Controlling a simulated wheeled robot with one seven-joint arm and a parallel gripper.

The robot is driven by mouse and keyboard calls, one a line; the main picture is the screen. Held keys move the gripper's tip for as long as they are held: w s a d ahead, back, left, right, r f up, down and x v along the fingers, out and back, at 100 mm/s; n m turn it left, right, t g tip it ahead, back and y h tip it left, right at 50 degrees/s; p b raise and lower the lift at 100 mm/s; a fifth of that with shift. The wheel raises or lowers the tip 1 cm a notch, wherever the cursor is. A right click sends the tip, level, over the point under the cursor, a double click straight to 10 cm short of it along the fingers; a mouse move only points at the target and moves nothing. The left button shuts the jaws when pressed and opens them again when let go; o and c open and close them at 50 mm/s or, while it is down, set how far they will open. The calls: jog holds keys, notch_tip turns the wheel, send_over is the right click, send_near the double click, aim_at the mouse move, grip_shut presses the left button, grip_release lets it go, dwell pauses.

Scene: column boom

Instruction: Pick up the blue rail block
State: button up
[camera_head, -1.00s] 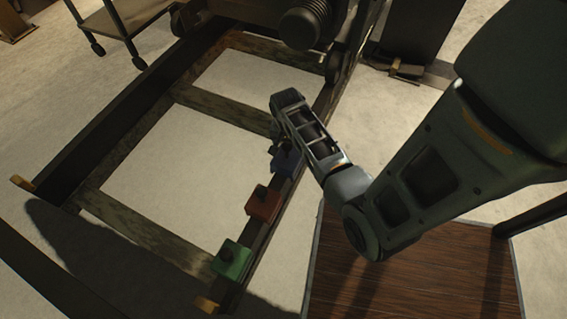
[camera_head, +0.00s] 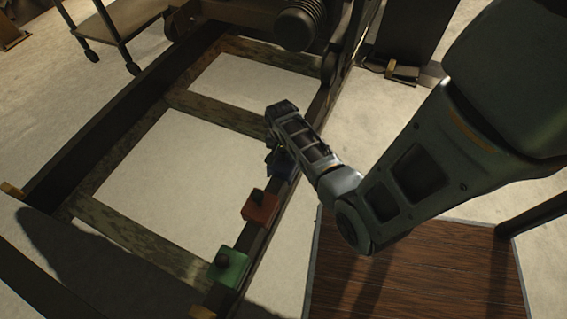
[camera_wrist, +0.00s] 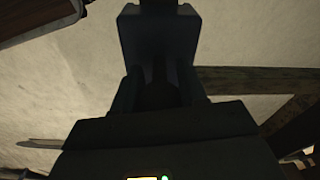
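The blue rail block (camera_head: 283,165) sits on the right-hand rail (camera_head: 262,232) of the floor frame, in the head view. My gripper (camera_head: 272,146) is right at the block, pointing down over it and hiding part of it. In the wrist view my gripper (camera_wrist: 160,60) is a dark shape with a finger on each side and a dark mass between them. I cannot tell there whether the fingers touch the block or how far apart they are.
A red block (camera_head: 261,208) and a green block (camera_head: 229,267) sit on the same rail, nearer the front. A brown slatted platform (camera_head: 430,270) lies to the right. A wheeled cart (camera_head: 125,20) stands at the back left.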

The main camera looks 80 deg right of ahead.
grip_shut()
dwell(0.9)
